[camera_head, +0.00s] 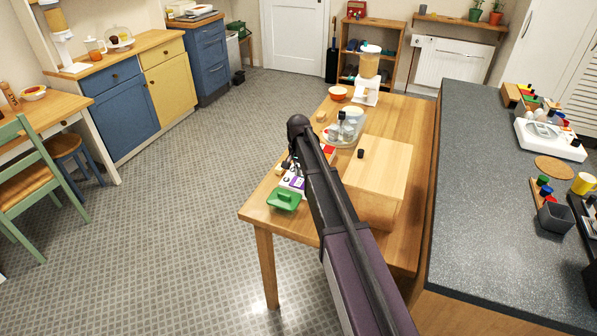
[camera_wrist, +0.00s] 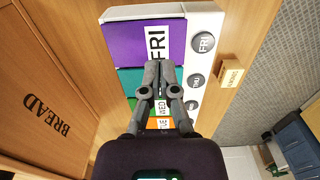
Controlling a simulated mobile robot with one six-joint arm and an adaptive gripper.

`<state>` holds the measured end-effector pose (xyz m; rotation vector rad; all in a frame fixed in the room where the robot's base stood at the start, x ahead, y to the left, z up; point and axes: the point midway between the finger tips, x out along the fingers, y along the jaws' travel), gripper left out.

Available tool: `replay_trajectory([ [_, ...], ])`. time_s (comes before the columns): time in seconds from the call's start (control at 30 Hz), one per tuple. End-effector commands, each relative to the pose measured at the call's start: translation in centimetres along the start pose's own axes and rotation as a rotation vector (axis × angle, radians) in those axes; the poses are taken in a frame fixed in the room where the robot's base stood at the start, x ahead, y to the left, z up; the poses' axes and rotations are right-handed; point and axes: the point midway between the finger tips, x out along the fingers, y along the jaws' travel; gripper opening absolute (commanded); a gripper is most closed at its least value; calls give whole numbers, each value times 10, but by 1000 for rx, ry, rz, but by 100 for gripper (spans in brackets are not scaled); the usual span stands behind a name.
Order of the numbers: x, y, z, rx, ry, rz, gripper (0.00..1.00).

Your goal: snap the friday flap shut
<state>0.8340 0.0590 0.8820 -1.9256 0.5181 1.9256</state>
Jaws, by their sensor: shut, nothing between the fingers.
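The weekly pill box (camera_wrist: 196,20) fills the middle of the wrist view, white with coloured flaps and round day buttons along its right side. The friday flap (camera_wrist: 132,42) is purple with a white FRI label. The friday button (camera_wrist: 205,42) is beside it. Teal, green and orange flaps lie nearer the wrist, partly hidden by my fingers. My gripper (camera_wrist: 158,66) is shut and empty, its tips over the near edge of the friday flap. I cannot tell whether they touch, or how far the flap is raised. In the head view my arm hides most of the pill box (camera_head: 293,181).
The wooden bread box (camera_wrist: 45,95) stands close on the left in the wrist view. A small wooden block with a label (camera_wrist: 231,77) lies right of the pill box. In the head view a green dish (camera_head: 284,200) sits at the table's (camera_head: 262,214) near corner.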

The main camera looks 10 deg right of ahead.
Motion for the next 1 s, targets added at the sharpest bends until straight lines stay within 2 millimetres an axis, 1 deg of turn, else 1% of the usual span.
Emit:
replay_trajectory([
  [0.03, -7, 0, 0, 0, 0, 0, 0],
  [0.7, -49, 0, 0, 0, 0, 0, 0],
  [0.9, -59, 0, 0, 0, 0, 0, 0],
  [1.0, -60, 0, 0, 0, 0, 0, 0],
])
